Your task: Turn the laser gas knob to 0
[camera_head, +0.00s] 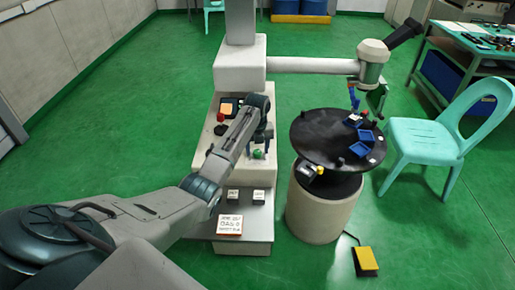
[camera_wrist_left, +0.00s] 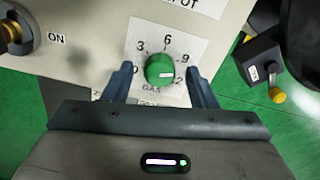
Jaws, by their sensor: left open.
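The laser gas knob (camera_wrist_left: 160,70) is a round green knob on a white dial plate marked GAS, with numbers 0, 3, 6, 9 and 12. Its white mark points right, on the side between 9 and 12. In the head view the knob (camera_head: 257,155) is a small green spot on the machine's front panel. My left gripper (camera_wrist_left: 161,80) is open, one finger to each side of the knob, with no clear contact. In the head view the left gripper (camera_head: 259,146) reaches down over the panel. My right gripper is not in view.
A red-lettered card (camera_head: 230,224) reading GAS 0 stands on the machine's lower ledge. A key switch (camera_wrist_left: 17,35) marked ON is left of the dial. A round black table (camera_head: 315,140) with blue trays stands right, near a turquoise chair (camera_head: 425,137). A yellow pedal (camera_head: 366,260) lies on the floor.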

